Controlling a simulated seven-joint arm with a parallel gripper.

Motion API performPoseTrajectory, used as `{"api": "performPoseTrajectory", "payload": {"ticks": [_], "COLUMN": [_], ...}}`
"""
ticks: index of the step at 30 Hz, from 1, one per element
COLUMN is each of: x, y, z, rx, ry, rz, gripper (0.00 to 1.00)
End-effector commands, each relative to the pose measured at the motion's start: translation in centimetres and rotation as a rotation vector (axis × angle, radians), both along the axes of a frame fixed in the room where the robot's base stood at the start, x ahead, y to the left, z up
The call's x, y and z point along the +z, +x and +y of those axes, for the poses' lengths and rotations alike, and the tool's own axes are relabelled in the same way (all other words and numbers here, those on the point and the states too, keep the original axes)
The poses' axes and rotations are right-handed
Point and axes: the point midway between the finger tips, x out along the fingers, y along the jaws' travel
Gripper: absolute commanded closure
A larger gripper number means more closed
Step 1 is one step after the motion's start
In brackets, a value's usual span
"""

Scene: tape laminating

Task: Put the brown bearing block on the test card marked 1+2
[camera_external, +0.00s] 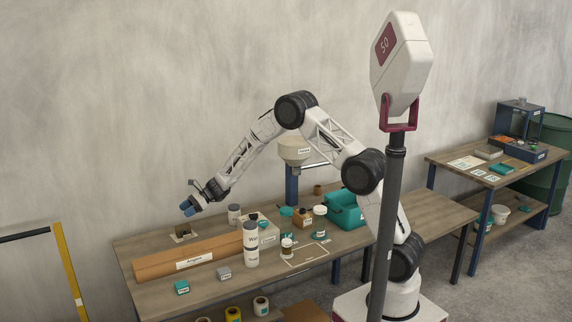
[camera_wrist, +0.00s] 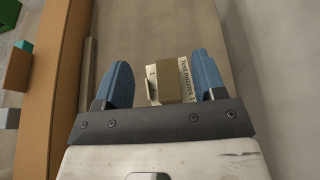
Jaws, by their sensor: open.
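The brown bearing block (camera_wrist: 169,80) lies on a white card (camera_wrist: 186,76) in the wrist view. In the external view, the small brown block (camera_external: 181,230) and the pale card (camera_external: 184,237) are at the back left of the bench. My gripper (camera_external: 187,208) is above them, pointing down and left. In the wrist view, its blue fingers (camera_wrist: 161,82) are open, one on each side of the block, with gaps visible.
A long orange-brown box (camera_external: 165,262) labelled Angles lies in front of the card. A teal cube (camera_external: 182,287) and grey cube (camera_external: 224,273) sit near the front edge. Bottles (camera_external: 251,245) and a teal bin (camera_external: 345,210) stand to the right. Bare bench (camera_wrist: 215,35) lies beyond the card.

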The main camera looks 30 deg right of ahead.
Motion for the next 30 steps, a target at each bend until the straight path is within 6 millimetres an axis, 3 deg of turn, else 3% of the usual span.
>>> {"api": "performPoseTrajectory", "payload": {"ticks": [5,11,21,30], "x": [1.5,5.1,12.4,17.7], "y": [-0.5,-2.1,-7.0,-12.3], "z": [-1.1,-4.1,-11.5,-18.3], "rx": [0.018,0.072,0.207,0.333], "ry": [-0.014,-0.058,-0.172,-0.282], "rz": [-0.030,-0.112,-0.302,-0.463], "gripper": [0.36,0.36,0.36,0.36]}}
